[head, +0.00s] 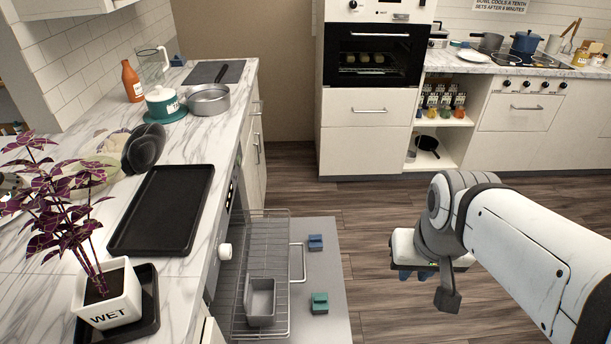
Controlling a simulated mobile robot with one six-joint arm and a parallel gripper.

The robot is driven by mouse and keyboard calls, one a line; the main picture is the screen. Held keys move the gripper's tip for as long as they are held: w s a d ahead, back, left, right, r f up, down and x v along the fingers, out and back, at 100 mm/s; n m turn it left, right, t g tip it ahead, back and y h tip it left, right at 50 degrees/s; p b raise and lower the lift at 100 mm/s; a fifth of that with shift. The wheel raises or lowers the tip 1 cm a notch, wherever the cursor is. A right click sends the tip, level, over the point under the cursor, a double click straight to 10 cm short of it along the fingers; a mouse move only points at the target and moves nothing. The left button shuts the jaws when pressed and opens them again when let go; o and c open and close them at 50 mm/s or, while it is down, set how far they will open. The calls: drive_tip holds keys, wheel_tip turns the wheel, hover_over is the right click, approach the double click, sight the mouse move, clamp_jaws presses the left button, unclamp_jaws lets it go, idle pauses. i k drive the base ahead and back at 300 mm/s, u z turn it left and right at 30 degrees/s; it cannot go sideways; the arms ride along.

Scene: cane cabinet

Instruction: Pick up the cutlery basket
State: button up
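The cutlery basket (260,302) looks like a small grey open-topped box. It stands upright at the near end of a grey wire rack (268,224), which is pulled out over a lowered grey door (333,262) beside the left counter. The inside of the basket looks empty. My gripper (415,274) hangs over the wood floor to the right of the door, well apart from the basket. Only small blue parts of its fingers show beneath the white housing. The gap between them is too small and hidden to judge.
A blue block (315,242) and a teal block (320,303) sit on the lowered door, right of the basket. The left counter holds a black tray (163,208) and a potted plant (106,296) near its edge. Wood floor (360,205) is clear between the counters.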

sight(260, 309)
drive_tip(key=u, duration=0.1)
drive_tip(key=k, duration=0.4)
drive_tip(key=z, duration=0.65)
drive_tip(key=i, duration=1)
drive_tip(key=u, duration=1.75)
